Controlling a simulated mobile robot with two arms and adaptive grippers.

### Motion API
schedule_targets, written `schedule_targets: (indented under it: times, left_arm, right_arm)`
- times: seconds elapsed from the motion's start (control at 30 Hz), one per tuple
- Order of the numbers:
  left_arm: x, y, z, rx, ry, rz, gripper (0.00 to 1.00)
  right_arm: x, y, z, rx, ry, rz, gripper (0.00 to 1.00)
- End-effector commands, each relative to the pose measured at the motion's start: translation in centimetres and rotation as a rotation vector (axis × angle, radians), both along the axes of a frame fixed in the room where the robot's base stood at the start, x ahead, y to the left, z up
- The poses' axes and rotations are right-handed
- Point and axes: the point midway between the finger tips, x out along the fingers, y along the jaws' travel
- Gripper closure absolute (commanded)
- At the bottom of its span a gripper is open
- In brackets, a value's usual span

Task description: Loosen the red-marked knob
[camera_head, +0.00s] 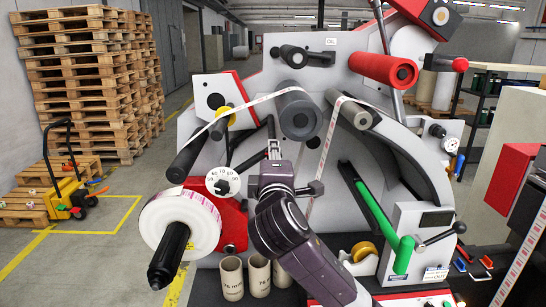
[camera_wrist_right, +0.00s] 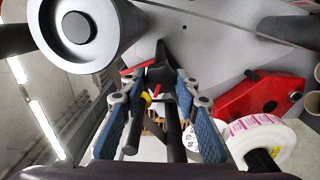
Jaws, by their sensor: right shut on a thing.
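My right gripper (camera_head: 274,150) comes up from the bottom of the head view, in front of the middle of the grey label rewinder (camera_head: 335,75). In the wrist view its two blue-padded fingers (camera_wrist_right: 161,82) are closed in on a dark knob (camera_wrist_right: 159,74), which shows a small red mark between the fingertips. In the head view the gripper largely hides this knob. How far the knob is turned cannot be told. My left gripper is in neither view.
A label roll (camera_head: 180,225) on a black shaft sits left of my right arm, below a white numbered dial (camera_head: 223,181). A label web runs over the grey roller (camera_head: 298,112) above the gripper. Cardboard cores (camera_head: 232,278) stand below. A green bar (camera_head: 375,210) lies to the right.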

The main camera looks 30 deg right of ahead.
Motion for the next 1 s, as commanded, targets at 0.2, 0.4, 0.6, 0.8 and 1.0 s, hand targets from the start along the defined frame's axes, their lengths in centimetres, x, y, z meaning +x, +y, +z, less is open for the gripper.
schedule_targets:
  times: [0.2, 0.4, 0.6, 0.8, 1.0]
  left_arm:
    - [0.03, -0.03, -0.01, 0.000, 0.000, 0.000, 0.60]
    - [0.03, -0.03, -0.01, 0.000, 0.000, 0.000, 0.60]
    - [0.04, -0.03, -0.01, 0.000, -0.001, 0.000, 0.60]
    - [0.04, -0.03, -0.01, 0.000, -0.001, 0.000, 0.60]
    - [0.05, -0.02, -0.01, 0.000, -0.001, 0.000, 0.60]
  right_arm:
    - [0.02, 0.03, -0.16, -0.082, 0.054, 0.001, 0.95]
    - [0.02, 0.05, -0.22, -0.116, 0.076, 0.001, 0.95]
    - [0.02, 0.05, -0.25, -0.125, 0.081, 0.001, 0.95]
    - [0.02, 0.06, -0.26, -0.124, 0.082, 0.001, 0.95]
    - [0.02, 0.05, -0.23, -0.123, 0.080, 0.001, 0.55]
